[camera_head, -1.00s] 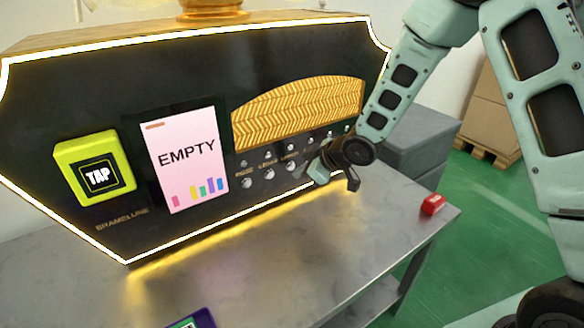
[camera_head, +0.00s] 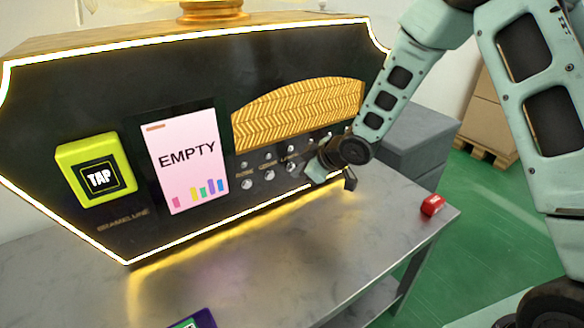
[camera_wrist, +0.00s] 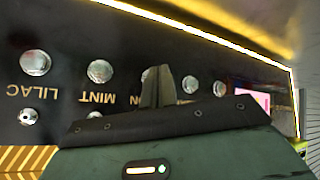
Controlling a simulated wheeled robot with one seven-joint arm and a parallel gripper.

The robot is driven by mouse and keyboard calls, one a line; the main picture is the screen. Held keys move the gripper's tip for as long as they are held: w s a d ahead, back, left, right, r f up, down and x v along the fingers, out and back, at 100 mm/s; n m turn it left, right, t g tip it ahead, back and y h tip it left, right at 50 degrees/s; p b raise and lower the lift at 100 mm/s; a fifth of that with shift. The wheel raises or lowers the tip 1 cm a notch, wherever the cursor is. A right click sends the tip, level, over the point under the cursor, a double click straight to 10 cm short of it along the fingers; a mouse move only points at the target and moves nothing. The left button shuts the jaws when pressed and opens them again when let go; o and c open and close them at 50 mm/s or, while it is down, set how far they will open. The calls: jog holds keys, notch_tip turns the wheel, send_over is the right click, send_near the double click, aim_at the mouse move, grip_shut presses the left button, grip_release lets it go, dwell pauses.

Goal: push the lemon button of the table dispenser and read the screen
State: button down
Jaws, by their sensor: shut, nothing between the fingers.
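The black table dispenser (camera_head: 200,115) has a pink screen (camera_head: 186,160) reading "EMPTY" above small coloured bars. Its lower right has a row of round silver buttons with small, blurred labels. The leftmost seems to read ROSE; the third (camera_head: 291,168) seems to start like LEMON. My gripper (camera_head: 315,172) is at this row, just right of that button. In the wrist view my shut, empty fingers (camera_wrist: 157,76) stand before a button beside MINT (camera_wrist: 100,71), mostly covering it and its label. LILAC (camera_wrist: 35,62) is farther left, upside down. Contact cannot be told.
A yellow-green TAP block (camera_head: 96,172) is on the dispenser's left front. A red object (camera_head: 432,205) lies near the right edge of the grey table (camera_head: 270,270). A dark purple object (camera_head: 195,320) lies at the front. The table between is clear.

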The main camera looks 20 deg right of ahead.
jog(key=shift+w+a, duration=0.15)
jog(key=shift+w, duration=0.3)
dwell(0.7)
jog(key=shift+s, duration=0.15)
jog(key=shift+s+d, duration=0.3)
jog(key=shift+s, duration=0.4)
jog(key=shift+s, duration=0.1)
jog(key=s, duration=0.1)
jog(key=s+d, duration=0.1)
jog(key=s, duration=0.2)
jog(key=shift+s+d+b, duration=0.25)
jog(key=shift+b, duration=0.15)
dwell(0.4)
